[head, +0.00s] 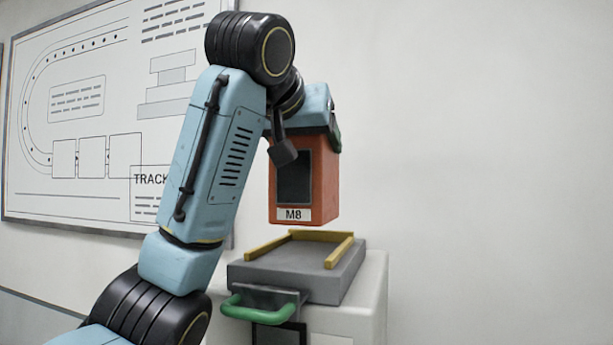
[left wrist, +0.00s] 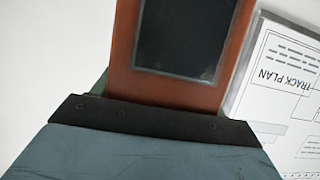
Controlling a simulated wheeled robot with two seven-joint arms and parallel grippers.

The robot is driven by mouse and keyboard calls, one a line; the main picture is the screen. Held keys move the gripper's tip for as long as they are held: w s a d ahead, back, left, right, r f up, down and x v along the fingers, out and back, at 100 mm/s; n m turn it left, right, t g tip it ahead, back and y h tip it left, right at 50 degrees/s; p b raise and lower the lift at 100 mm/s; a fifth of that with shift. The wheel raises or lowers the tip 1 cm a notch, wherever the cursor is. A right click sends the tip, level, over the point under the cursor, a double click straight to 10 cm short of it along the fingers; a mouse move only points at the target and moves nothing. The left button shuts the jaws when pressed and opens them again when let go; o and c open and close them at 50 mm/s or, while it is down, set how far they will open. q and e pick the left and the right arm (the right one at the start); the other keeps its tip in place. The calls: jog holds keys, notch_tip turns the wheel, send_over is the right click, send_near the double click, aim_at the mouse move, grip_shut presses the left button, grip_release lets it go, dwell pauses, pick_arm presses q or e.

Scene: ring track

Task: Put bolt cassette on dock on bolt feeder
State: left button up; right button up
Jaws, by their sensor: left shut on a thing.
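The bolt cassette (head: 325,185) is an orange-red box with a dark window and an M8 label low on its front. My left gripper (head: 322,132) is shut on its top end and holds it upright in the air. The cassette also fills the upper middle of the left wrist view (left wrist: 165,88). The dock (head: 300,272) is a grey slab with yellow rails at its back and right side, and another on the left. It lies on top of the white bolt feeder (head: 372,295). The cassette hangs above the dock with a small visible gap. My right gripper is not in view.
A green handle (head: 255,311) sticks out at the front of the dock. A whiteboard with a track plan (head: 105,120) hangs on the wall at the left, and shows in the left wrist view (left wrist: 275,90). The space right of the feeder is clear.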

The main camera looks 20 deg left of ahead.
aim_at(307, 169)
pick_arm(q)
jog(key=shift+f, duration=2.15)
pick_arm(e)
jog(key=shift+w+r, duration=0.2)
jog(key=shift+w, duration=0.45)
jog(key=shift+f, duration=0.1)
pick_arm(q)
jog(key=o, duration=2)
jog(key=shift+f, duration=0.15)
jog(key=b+v, duration=0.3)
jog(key=v, duration=0.9)
jog(key=shift+b, duration=0.3)
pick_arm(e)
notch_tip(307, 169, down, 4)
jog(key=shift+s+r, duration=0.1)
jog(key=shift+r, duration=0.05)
